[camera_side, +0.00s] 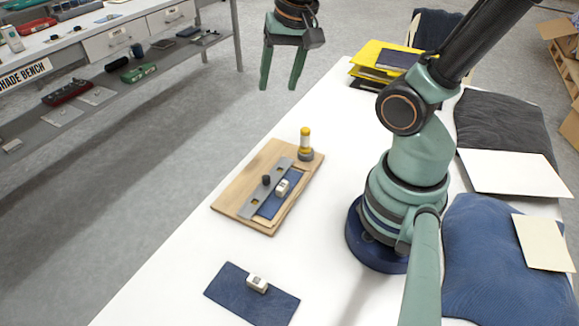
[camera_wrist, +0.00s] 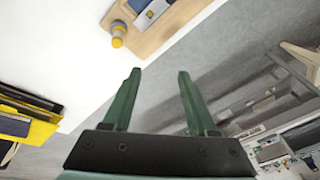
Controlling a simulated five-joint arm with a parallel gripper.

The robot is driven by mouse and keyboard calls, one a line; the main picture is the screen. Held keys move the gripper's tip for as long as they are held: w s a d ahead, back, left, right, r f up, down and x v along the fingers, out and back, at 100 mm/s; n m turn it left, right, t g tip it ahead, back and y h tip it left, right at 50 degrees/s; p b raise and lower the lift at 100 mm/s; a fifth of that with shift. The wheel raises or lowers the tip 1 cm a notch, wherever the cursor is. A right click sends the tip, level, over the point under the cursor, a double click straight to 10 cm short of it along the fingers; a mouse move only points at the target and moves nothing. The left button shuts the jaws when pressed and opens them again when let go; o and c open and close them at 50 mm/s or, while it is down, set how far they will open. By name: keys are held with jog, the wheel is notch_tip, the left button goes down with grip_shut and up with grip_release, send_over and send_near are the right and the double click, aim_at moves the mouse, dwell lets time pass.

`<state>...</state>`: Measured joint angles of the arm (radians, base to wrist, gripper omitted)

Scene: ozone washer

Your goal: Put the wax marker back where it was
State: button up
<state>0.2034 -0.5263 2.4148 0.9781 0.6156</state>
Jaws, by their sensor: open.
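The wax marker (camera_side: 305,140), yellow with a white band, stands upright in a small grey holder (camera_side: 306,155) at the far right corner of a wooden board (camera_side: 230,205). In the wrist view the yellow marker (camera_wrist: 117,35) shows near the top, at the board's corner (camera_wrist: 165,40). My gripper (camera_side: 280,85) is open and empty, raised well above and beyond the board, toward the table's far left edge. In the wrist view its green fingers (camera_wrist: 160,75) are apart with nothing between them.
On the board lie a metal ruler plate (camera_side: 253,200) with a dark knob, a denim piece and a small white block (camera_side: 283,187). A denim swatch (camera_side: 225,285) with another white block (camera_side: 257,283) lies nearer. Yellow folders (camera_side: 370,65) and folded denim (camera_side: 480,240) lie right.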

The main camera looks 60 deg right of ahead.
jog(key=a+r+n+t, duration=0.2)
jog(key=a+n, duration=0.3)
jog(key=n, duration=0.4)
jog(key=shift+w+a+r+y, duration=0.3)
jog(key=shift+w+a+r, duration=0.05)
jog(key=shift+r, duration=0.1)
